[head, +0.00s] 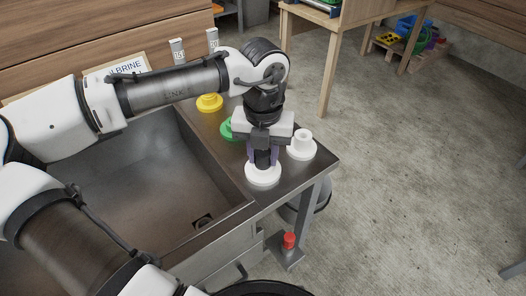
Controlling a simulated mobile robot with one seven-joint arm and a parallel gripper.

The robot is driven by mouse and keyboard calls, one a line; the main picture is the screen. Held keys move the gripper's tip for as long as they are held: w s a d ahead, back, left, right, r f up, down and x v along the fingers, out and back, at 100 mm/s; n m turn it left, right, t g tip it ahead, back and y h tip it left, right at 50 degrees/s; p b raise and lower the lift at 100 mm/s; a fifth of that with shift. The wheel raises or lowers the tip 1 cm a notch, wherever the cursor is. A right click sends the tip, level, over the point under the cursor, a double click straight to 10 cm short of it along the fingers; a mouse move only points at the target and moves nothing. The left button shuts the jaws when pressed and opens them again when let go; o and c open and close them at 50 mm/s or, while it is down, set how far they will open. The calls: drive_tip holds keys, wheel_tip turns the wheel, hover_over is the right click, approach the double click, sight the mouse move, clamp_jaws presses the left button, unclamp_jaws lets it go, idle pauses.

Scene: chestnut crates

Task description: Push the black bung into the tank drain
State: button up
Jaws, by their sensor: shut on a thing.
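My gripper (263,156) points down at the right end of the tank bench, with its fingers shut on the black bung (263,161). The bung is largely hidden between the fingers. It is at a round white base (263,176); I cannot tell whether it rests on it or is just above. The metal tank (216,192) is to the left of my gripper. A small dark square drain (203,222) shows in the tank's near right corner, with nothing seen in it.
Yellow (209,102), green (227,128) and white (301,146) pieces stand on the bench ledge around my gripper. A red-topped item (289,240) is low beside the bench leg. A sign (129,67) stands behind the tank. The tank interior looks empty.

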clamp_jaws()
drive_tip(key=shift+r+p, duration=0.6)
drive_tip(key=shift+p, duration=0.35)
drive_tip(key=shift+o, duration=1.7)
unclamp_jaws()
clamp_jaws()
